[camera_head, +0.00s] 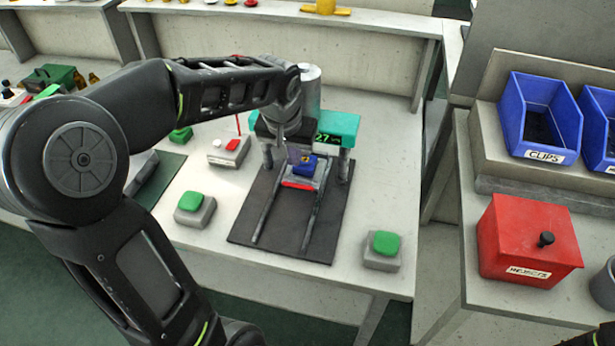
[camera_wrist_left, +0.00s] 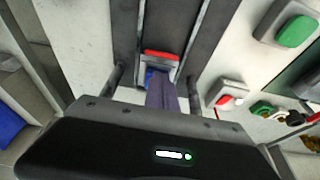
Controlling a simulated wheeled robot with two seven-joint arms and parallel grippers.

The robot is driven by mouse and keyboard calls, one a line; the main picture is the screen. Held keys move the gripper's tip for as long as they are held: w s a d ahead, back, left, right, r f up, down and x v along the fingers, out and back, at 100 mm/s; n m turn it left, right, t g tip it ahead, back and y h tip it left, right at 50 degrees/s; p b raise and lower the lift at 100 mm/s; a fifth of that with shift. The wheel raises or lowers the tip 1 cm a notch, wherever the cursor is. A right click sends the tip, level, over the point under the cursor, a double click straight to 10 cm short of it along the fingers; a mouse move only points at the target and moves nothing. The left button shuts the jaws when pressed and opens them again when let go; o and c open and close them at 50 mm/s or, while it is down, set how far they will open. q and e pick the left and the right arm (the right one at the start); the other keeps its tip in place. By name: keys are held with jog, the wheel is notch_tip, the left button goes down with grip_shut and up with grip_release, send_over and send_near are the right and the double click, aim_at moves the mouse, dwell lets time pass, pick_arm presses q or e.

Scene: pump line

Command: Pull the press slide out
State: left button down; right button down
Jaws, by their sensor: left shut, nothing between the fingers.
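The press (camera_head: 338,128) has a teal head with a green number display and stands at the back of a dark base plate (camera_head: 283,230). Its slide sits between two rails under the head; a red front bar (camera_head: 300,183) and a blue piece (camera_head: 305,165) show on it. The red bar also shows in the left wrist view (camera_wrist_left: 162,54), with the blue mostly hidden behind the fingers. My left gripper (camera_head: 304,158) points down in front of the press head. Its fingers (camera_wrist_left: 157,82) are shut and empty, close to the blue piece; contact cannot be told. My right gripper is not seen.
Green buttons on grey boxes stand left (camera_head: 195,208) and right (camera_head: 382,250) of the base plate. A small box with a red button (camera_head: 229,150) is behind. A red rejects box (camera_head: 527,242) and blue bins (camera_head: 540,117) are on the right bench. The rails' front half is clear.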

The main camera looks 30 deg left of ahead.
pick_arm(q)
jog(key=shift+w+f, duration=0.25)
jog(key=shift+w, duration=0.05)
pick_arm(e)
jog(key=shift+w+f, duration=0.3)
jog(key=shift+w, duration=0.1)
pick_arm(q)
jog(key=shift+s, duration=0.1)
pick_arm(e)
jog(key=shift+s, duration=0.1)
pick_arm(q)
jog(key=x, duration=1)
jog(key=shift+f+p, duration=0.1)
jog(key=shift+p, duration=0.2)
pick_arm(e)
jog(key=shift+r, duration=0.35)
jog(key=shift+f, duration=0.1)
